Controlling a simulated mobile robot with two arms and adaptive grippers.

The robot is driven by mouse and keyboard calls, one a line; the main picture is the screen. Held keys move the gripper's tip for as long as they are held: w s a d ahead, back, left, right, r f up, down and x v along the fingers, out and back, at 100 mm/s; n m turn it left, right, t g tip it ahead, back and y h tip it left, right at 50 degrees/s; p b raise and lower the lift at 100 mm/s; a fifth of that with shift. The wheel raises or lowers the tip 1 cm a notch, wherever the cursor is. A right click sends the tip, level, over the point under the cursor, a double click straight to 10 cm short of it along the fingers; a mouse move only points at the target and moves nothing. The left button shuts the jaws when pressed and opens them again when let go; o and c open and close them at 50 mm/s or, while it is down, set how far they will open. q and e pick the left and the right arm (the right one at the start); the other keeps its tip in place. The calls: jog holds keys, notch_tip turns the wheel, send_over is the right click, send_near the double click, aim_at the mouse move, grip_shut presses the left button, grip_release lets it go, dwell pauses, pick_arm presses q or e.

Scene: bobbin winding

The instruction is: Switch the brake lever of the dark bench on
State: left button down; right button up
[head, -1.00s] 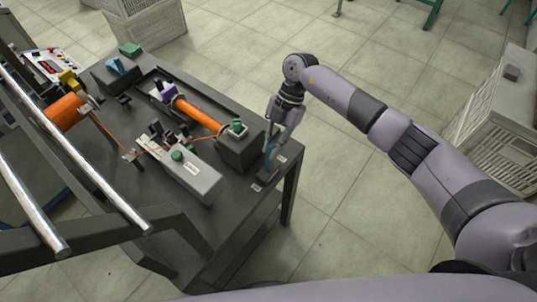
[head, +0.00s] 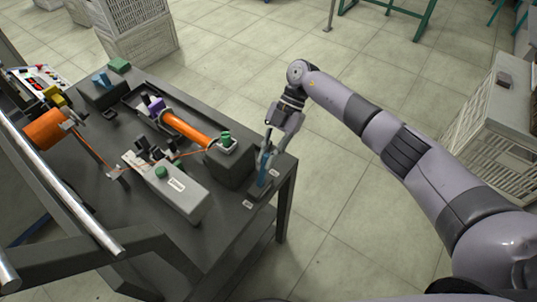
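The dark bench (head: 226,226) fills the left half of the head view. A blue lever (head: 264,168) stands on a small base at the bench's right corner, with small white labels (head: 248,204) by it. I take it to be the brake lever. My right gripper (head: 272,146) is above the lever, pointing down, its fingers at the lever's upper part. The fingers look apart, but whether they touch the lever cannot be told. My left gripper is not in view.
An orange roller (head: 187,129) lies between dark blocks on the bench. A grey box (head: 180,192) with a green knob stands in front of it. An orange spool (head: 45,130) and a control panel (head: 38,78) are at the left.

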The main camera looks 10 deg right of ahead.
jog(key=o, duration=0.4)
jog(key=shift+o, duration=0.2)
jog(key=shift+w, duration=0.1)
jog(key=v, duration=1.2)
jog(key=shift+f, duration=0.15)
